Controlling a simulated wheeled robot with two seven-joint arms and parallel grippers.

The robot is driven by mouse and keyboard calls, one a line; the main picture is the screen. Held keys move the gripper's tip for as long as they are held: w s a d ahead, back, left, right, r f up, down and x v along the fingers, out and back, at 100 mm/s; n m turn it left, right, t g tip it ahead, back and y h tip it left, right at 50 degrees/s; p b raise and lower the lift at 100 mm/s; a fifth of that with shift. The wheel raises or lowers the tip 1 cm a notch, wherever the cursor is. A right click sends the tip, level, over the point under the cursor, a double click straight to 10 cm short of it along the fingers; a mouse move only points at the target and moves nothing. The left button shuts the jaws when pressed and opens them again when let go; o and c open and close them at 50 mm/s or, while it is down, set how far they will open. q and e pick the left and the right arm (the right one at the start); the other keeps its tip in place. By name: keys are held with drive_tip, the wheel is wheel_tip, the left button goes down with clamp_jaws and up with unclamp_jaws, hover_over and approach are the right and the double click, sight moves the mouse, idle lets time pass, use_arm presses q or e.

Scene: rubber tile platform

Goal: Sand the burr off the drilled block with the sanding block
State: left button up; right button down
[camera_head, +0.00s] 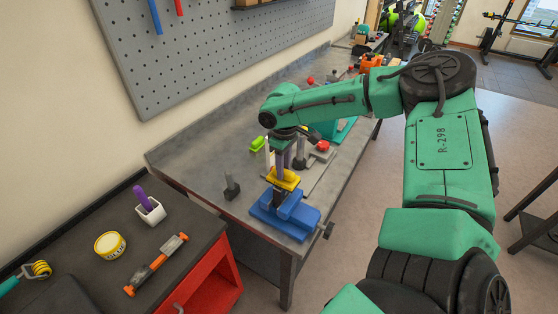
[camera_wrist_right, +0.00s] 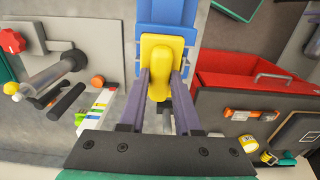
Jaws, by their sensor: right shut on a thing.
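The yellow sanding block (camera_head: 285,181) has a raised handle, and my right gripper (camera_head: 279,168) is shut on it with purple fingers on both sides. In the right wrist view the yellow sanding block (camera_wrist_right: 157,28) lies between the fingertips (camera_wrist_right: 158,82). The sanding block is over a blue vise (camera_head: 291,218) at the bench's near edge, which also shows in the right wrist view (camera_wrist_right: 207,10). A dark part shows under the sanding block; the drilled block and its burr cannot be made out. Whether the sanding block touches the work is unclear. My left gripper is not in view.
A small dark stand (camera_head: 231,188) is left of the vise. A green item (camera_head: 257,144) and a red knob (camera_head: 323,146) lie behind it on the grey bench.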

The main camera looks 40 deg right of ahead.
drive_tip(key=shift+w+d, duration=0.2)
drive_tip(key=shift+d, duration=0.75)
drive_tip(key=a, duration=0.1)
drive_tip(key=s+a, duration=0.1)
drive_tip(key=a, duration=0.1)
drive_tip(key=shift+s+a+f, duration=0.15)
drive_tip(key=shift+a, duration=0.05)
drive_tip(key=shift+s+a, duration=0.15)
drive_tip(key=shift+a, duration=0.45)
drive_tip(key=shift+s+a, duration=0.15)
drive_tip(key=shift+a, duration=0.4)
wheel_tip(320, 180, up, 7)
drive_tip(key=p, duration=0.6)
drive_tip(key=shift+w, duration=0.2)
